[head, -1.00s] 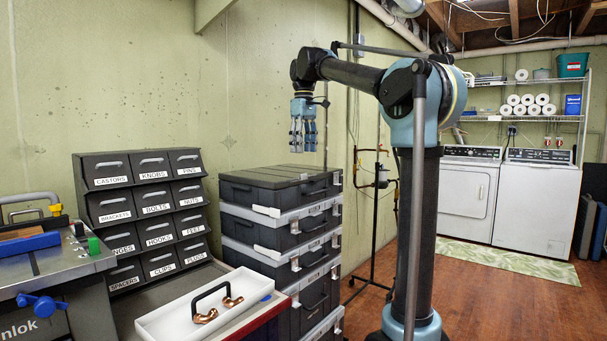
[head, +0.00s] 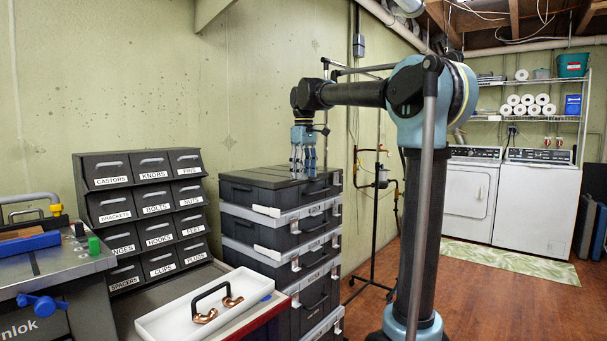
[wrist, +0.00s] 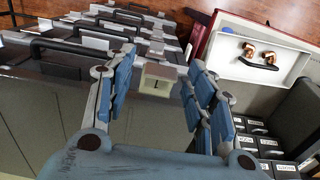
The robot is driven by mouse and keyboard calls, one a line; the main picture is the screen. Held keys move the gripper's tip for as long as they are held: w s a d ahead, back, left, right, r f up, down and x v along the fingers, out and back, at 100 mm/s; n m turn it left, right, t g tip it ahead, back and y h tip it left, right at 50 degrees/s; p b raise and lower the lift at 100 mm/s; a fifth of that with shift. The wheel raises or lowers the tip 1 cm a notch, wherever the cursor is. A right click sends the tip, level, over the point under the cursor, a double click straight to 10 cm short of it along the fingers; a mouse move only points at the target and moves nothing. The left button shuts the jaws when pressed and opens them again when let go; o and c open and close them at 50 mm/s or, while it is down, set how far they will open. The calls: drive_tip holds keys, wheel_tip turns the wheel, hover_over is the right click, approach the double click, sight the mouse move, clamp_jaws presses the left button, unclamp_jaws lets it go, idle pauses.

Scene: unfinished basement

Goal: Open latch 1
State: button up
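A stack of dark grey cases with light grey edges (head: 262,188) stands against the wall in the head view. In the wrist view a small beige tag marked 1 (wrist: 157,84) is on the front edge of the top case, beside a grey latch-like piece (wrist: 160,56); whether that piece is shut is not clear. My gripper (head: 303,170) is above the top case's lid in the head view. In the wrist view my gripper (wrist: 163,70) is open, with its blue fingers on both sides of the tag and nothing between them. Contact cannot be told.
A white tray (head: 172,323) with a black handle and copper fittings is in front of the stack, at left. A labelled drawer rack (head: 140,215) stands left of the stack. A thin pipe stand (head: 374,225) is on the right. The wooden floor (head: 480,300) is open at right.

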drive_tip(key=c, duration=0.9)
drive_tip(key=shift+c, duration=0.2)
drive_tip(key=shift+w+a+r+g+h, duration=0.3)
drive_tip(key=shift+g+h, duration=0.2)
drive_tip(key=shift+h, duration=0.2)
drive_tip(key=o, duration=1.1)
drive_tip(key=shift+c, duration=0.2)
wheel_tip(320, 180, up, 12)
drive_tip(key=w+a, duration=0.1)
drive_tip(key=shift+w+a, duration=0.15)
drive_tip(key=shift+a, duration=0.15)
